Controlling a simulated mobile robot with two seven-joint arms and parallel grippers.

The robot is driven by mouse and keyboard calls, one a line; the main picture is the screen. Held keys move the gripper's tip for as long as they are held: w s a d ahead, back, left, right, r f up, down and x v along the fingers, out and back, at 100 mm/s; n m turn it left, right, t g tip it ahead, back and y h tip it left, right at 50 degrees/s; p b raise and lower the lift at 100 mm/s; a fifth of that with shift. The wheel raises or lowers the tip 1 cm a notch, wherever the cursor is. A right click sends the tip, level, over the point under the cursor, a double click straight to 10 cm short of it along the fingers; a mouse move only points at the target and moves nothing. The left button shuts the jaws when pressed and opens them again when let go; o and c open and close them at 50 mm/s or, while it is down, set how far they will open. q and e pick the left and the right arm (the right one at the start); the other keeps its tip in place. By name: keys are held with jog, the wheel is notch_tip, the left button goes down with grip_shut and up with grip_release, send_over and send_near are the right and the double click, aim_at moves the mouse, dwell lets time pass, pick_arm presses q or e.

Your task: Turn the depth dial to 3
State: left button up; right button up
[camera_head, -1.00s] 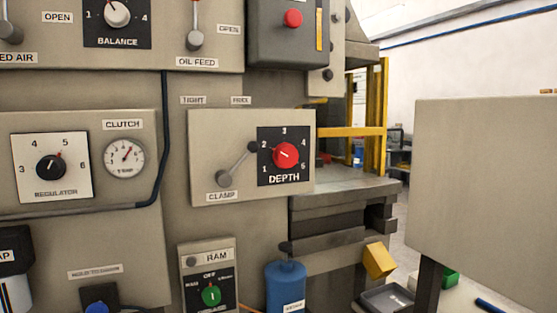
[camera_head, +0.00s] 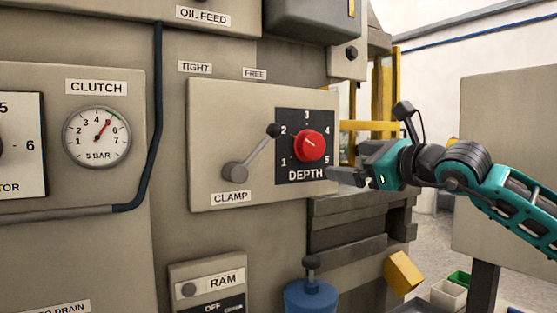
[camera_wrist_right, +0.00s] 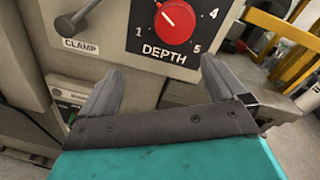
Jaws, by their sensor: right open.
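The depth dial (camera_head: 310,145) is a red knob on a black plate marked 1 to 5, on a beige panel (camera_head: 215,110). Its white mark points up and left, towards 2. It also shows at the top of the right wrist view (camera_wrist_right: 176,20), partly cut off. My right gripper (camera_head: 347,178) is just right of and below the dial, apart from it. In the right wrist view its two fingers (camera_wrist_right: 158,70) are spread and empty, below the DEPTH label. My left gripper is in neither view.
The clamp lever (camera_head: 252,152) stands out just left of the dial, its dark knob close to the plate. A ram box (camera_head: 207,275) and blue canister (camera_head: 311,297) are below. A yellow block (camera_head: 403,272) and dark ledges are at lower right.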

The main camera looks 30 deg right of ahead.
aim_at(315, 148)
jog(key=shift+t+h, duration=0.3)
jog(key=shift+h, duration=0.3)
jog(key=w+p, duration=0.1)
jog(key=w, duration=0.2)
jog(key=w+r+p, duration=0.1)
jog(key=w+p, duration=0.1)
jog(key=w, duration=0.2)
jog(key=w+r+p, duration=0.1)
jog(key=w+p, duration=0.1)
jog(key=w, duration=0.2)
jog(key=shift+w+d, duration=0.15)
jog(key=shift+w, duration=0.4)
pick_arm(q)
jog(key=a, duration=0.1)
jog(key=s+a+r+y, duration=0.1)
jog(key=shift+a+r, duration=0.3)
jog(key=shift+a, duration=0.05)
pick_arm(e)
jog(key=shift+w+f, duration=0.1)
jog(key=shift+w, duration=0.2)
